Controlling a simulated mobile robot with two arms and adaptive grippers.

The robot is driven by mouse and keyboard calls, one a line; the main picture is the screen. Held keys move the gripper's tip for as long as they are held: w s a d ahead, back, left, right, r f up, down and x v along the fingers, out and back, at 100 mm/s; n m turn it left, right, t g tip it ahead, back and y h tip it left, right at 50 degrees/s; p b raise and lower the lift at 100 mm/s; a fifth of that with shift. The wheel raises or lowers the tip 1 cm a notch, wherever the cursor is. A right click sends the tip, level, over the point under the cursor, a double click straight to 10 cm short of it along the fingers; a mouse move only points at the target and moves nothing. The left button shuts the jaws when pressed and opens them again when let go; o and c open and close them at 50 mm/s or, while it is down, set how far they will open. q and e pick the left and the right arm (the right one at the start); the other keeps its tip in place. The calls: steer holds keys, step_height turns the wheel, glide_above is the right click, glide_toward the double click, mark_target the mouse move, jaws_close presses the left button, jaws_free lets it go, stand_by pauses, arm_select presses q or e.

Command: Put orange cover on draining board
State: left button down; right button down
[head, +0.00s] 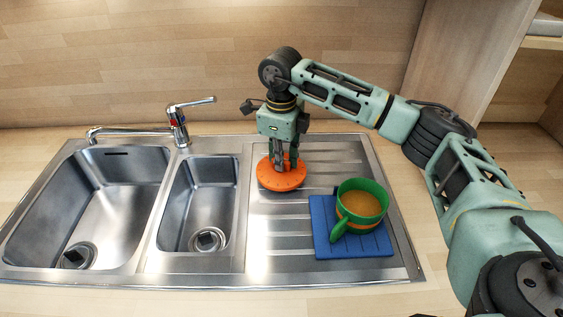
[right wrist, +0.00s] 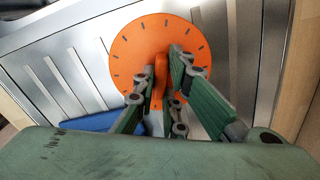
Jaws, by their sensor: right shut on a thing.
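The orange cover (head: 281,180) is a round disc at the back left of the ribbed steel draining board (head: 270,235). It looks level and on or just above the board; I cannot tell if it touches. My right gripper (head: 286,166) comes down from above and is shut on the cover's raised middle grip. In the right wrist view the orange cover (right wrist: 128,52) shows dark marks around its rim, with the fingers (right wrist: 160,85) on either side of its grip. My left gripper is not in view.
A green pot (head: 372,187) with orange-brown contents stands on a blue mat (head: 325,235) at the right of the board. Two sink basins (head: 120,205) and a tap (head: 178,125) lie to the left. The board's front left is clear.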

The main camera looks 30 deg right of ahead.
step_height(320, 180, down, 2)
steer(key=shift+f, duration=0.1)
steer(key=shift+f, duration=0.2)
steer(key=c, duration=1.8)
jaws_free()
steer(key=shift+r, duration=0.1)
